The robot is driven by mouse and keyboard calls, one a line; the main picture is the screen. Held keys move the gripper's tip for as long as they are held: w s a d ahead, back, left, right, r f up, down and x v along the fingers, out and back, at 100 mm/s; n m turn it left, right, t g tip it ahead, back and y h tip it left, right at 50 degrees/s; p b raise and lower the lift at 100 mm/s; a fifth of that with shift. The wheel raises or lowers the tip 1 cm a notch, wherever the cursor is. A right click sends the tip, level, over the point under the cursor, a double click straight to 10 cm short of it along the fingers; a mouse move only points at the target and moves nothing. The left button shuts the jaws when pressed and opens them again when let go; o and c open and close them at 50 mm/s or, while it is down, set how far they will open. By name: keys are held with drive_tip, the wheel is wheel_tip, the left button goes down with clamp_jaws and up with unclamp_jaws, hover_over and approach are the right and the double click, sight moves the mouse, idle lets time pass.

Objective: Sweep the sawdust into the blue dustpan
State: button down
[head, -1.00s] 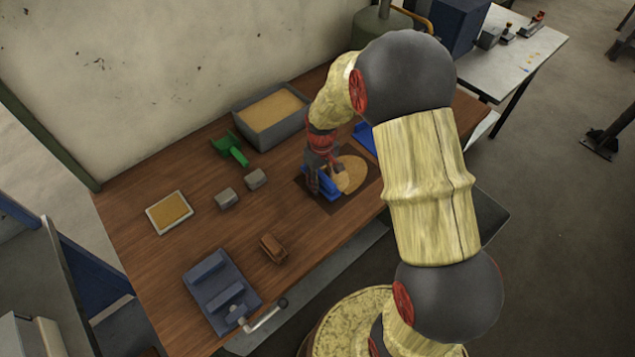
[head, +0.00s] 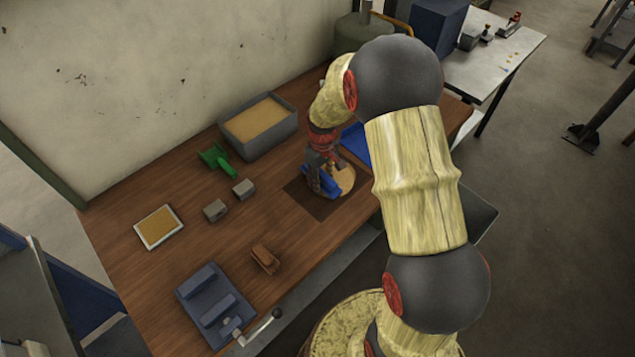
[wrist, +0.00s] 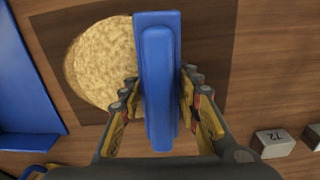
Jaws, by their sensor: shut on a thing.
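My gripper (wrist: 160,108) is shut on a long blue tool (wrist: 157,50), seen from above in the wrist view as a blue bar. The round, pale sawdust patch (wrist: 100,62) lies on a dark square on the wooden table, just left of the blue tool and partly hidden by it. In the head view the sawdust (head: 345,180) shows just right of my gripper (head: 322,178). The blue dustpan (wrist: 25,85) is at the left edge of the wrist view, beyond the sawdust, cut off by the frame. In the head view the dustpan (head: 356,143) is partly hidden by my arm.
A grey bin of pale material (head: 258,125), a green scoop (head: 216,158), two grey blocks (head: 243,188), a shallow tray (head: 158,227), a brown brush-like item (head: 265,259) and a blue-grey vise (head: 215,305) stand on the table (head: 190,185). Bare wood lies between them.

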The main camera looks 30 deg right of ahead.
sight(340, 173)
drive_tip(key=shift+w+d, duration=0.25)
drive_tip(key=shift+d, duration=0.7)
drive_tip(key=shift+w+d, duration=0.2)
drive_tip(key=shift+d, duration=0.7)
drive_tip(key=shift+w+d, duration=0.25)
drive_tip(key=shift+d, duration=0.7)
drive_tip(key=shift+d, duration=0.1)
drive_tip(key=shift+w+d+f, duration=0.1)
drive_tip(key=shift+w+d, duration=0.05)
drive_tip(key=shift+d, duration=0.5)
drive_tip(key=shift+w+d+f, duration=0.1)
drive_tip(key=shift+w+d, duration=0.05)
drive_tip(key=shift+d, duration=0.5)
drive_tip(key=shift+w+d+r, duration=0.1)
drive_tip(key=shift+w+d, duration=0.15)
drive_tip(key=shift+d, duration=0.65)
drive_tip(key=shift+w+d, duration=0.2)
drive_tip(key=shift+d, duration=0.65)
drive_tip(key=shift+w+d+r, duration=0.1)
drive_tip(key=shift+w+d, duration=0.15)
drive_tip(key=shift+d, duration=0.65)
drive_tip(key=shift+s+a+r+p, duration=0.1)
drive_tip(key=shift+a+r+p, duration=0.25)
drive_tip(key=shift+r+p, duration=0.55)
drive_tip(key=shift+s+a+r+p, duration=0.1)
drive_tip(key=shift+a+r+p, duration=0.35)
drive_tip(key=shift+r, duration=0.7)
drive_tip(key=shift+s+a+r+p, duration=0.1)
drive_tip(key=shift+a+r+p, duration=0.1)
drive_tip(key=shift+r+p, duration=0.75)
